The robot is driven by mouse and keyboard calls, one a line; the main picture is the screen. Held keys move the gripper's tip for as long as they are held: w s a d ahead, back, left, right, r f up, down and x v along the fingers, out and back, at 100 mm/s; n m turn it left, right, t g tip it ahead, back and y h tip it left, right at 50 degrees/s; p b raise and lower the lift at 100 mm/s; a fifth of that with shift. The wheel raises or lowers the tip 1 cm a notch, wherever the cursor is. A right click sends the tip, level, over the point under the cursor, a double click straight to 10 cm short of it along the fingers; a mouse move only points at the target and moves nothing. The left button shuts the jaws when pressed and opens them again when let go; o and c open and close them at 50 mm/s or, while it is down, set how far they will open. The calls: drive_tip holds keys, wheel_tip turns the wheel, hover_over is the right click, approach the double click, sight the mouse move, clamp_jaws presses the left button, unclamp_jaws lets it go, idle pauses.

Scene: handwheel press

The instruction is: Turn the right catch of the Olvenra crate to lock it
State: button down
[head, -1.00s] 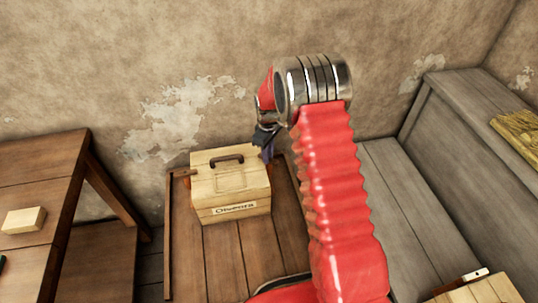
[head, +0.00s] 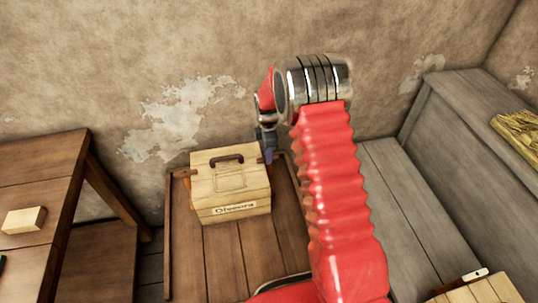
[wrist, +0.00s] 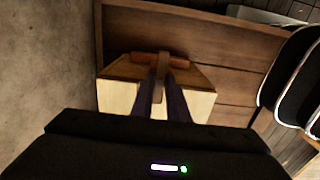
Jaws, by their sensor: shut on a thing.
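The Olvenra crate (head: 230,185) is a pale wooden box with a dark handle on its lid and a name label on its front. It stands on a brown wooden surface. My gripper (head: 268,157) is at its right side. In the wrist view, my gripper (wrist: 161,85) has its two dark fingers on either side of a narrow brown bar, the right catch (wrist: 163,62), and is shut on it. An orange-red strip (wrist: 142,59) lies crosswise to the bar. The fingers hide part of the catch, and in the head view it is hard to make out.
A brown table (head: 40,180) with a pale block (head: 24,220) stands at the left. A grey wooden bench (head: 390,190) runs along the right. The plaster wall (head: 120,60) rises close behind the crate.

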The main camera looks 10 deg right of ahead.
drive_tip(key=shift+a, duration=0.1)
idle(0.3)
drive_tip(key=c, duration=1.7)
unclamp_jaws()
drive_tip(key=shift+r, duration=0.1)
wheel_tip(320, 180, up, 14)
drive_tip(key=shift+f, duration=0.25)
